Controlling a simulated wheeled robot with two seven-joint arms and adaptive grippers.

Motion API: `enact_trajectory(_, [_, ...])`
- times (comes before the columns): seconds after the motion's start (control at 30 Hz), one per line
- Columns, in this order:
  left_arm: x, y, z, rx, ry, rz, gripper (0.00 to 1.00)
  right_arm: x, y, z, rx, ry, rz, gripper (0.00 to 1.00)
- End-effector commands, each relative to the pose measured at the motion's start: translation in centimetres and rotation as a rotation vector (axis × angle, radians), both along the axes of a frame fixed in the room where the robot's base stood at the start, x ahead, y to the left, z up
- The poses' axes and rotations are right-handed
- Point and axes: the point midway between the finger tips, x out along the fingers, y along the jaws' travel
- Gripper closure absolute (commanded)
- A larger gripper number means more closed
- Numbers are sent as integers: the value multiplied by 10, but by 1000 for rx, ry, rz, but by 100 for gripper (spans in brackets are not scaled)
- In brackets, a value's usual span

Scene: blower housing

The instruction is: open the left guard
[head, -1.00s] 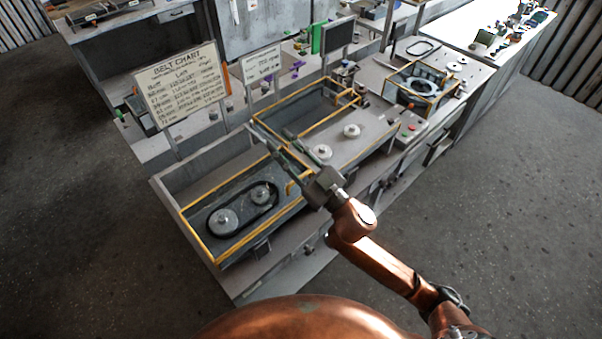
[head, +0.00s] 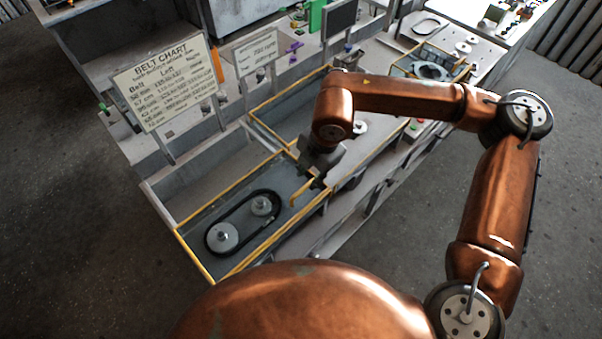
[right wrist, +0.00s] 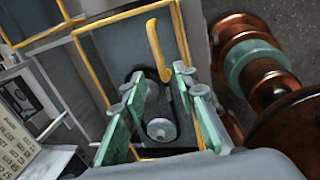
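The left guard (head: 232,187) is a yellow-edged frame lying flat over the left bay, apparently closed. Under it are two grey pulleys with a black belt around them. Its yellow handle (head: 301,191) is at the right end of the frame; in the right wrist view the handle (right wrist: 154,45) stands up as a hooked bar. My right gripper (head: 316,176) is over the handle end, pointing down. In the right wrist view its green-padded fingers (right wrist: 156,103) are apart, with the handle beyond the tips; I cannot tell whether they touch it. My left gripper is out of view.
A belt chart sign (head: 166,83) stands behind the left bay, with a smaller sign (head: 256,52) to its right. Another yellow-framed bay (head: 290,92) lies right of the left guard, partly behind my right arm. The floor in front of the bench is clear.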

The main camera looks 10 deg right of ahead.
Motion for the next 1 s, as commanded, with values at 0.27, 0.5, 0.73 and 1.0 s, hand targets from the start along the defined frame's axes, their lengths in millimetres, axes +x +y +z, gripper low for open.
enact_trajectory(0.27, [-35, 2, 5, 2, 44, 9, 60, 9, 4, -28, -22, -5, 1, 73])
enact_trajectory(0.5, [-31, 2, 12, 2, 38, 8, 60, 15, 9, -62, -20, -5, 2, 73])
enact_trajectory(0.73, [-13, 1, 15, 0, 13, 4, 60, 17, 10, -74, -19, -8, 1, 73])
enact_trajectory(1.0, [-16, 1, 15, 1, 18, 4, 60, 16, 9, -74, -18, -7, 0, 77])
